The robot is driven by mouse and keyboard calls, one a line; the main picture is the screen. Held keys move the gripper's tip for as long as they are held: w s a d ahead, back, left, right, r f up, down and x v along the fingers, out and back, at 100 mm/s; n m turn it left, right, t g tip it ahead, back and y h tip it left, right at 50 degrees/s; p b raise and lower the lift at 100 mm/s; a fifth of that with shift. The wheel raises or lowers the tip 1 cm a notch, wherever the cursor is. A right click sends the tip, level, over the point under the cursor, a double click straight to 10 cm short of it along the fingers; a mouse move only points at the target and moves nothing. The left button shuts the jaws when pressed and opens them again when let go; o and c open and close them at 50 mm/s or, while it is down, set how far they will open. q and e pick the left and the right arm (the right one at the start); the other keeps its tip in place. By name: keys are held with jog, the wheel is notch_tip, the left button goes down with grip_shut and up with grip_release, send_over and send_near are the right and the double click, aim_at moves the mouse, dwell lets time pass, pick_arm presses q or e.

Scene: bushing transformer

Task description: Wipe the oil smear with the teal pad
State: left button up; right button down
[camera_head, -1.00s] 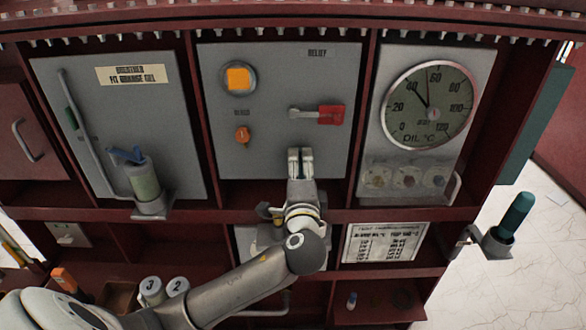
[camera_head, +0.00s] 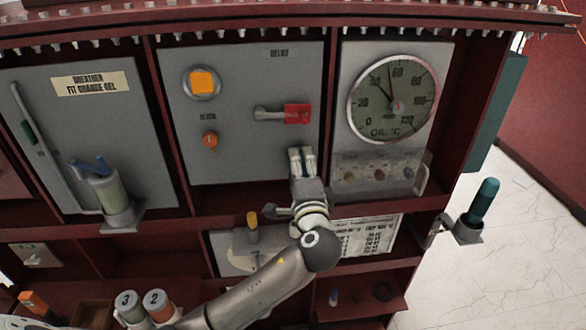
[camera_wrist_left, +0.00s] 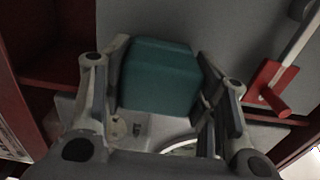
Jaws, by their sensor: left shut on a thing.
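My left gripper (camera_head: 302,155) is in front of the lower right part of the middle grey panel, below the red-handled lever. In the left wrist view its fingers (camera_wrist_left: 165,95) are shut on the teal pad (camera_wrist_left: 160,75), a block-shaped piece. The pad is hidden in the head view. A murky brownish-grey patch, seemingly the oil smear (camera_head: 378,172), covers the strip with several round fittings below the oil dial. It is to the right of my left gripper, which is apart from it. My right gripper is not in view.
The red-handled lever (camera_head: 297,114) is just above my gripper and also shows in the wrist view (camera_wrist_left: 272,85). The oil temperature dial (camera_head: 392,98) is at the upper right. A bracket handle (camera_head: 421,179) sticks out beside the strip. A teal cylinder (camera_head: 483,200) stands in a holder at right.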

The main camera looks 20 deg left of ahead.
pick_arm(q)
jog(key=shift+s+a+p, duration=0.25)
jog(key=shift+s+a, duration=0.2)
jog(key=shift+a, duration=0.3)
jog(key=shift+s+a+p, duration=0.3)
jog(key=shift+s+a, duration=0.15)
jog(key=shift+a, duration=0.3)
jog(key=shift+s+a+p, duration=0.25)
jog(key=shift+s+a, duration=0.2)
jog(key=shift+a, duration=0.3)
jog(key=shift+s+a+p, duration=0.15)
jog(key=shift+s+a, duration=0.4)
jog(key=shift+a, duration=0.35)
jog(key=shift+s+a+p, duration=0.15)
jog(key=shift+s+a, duration=0.4)
jog(key=shift+a, duration=0.35)
jog(key=shift+s+a+p, duration=0.15)
jog(key=shift+s+a, duration=0.4)
jog(key=shift+a, duration=0.35)
jog(key=shift+d, duration=0.1)
jog(key=shift+v, duration=2.95)
jog(key=shift+s, duration=0.1)
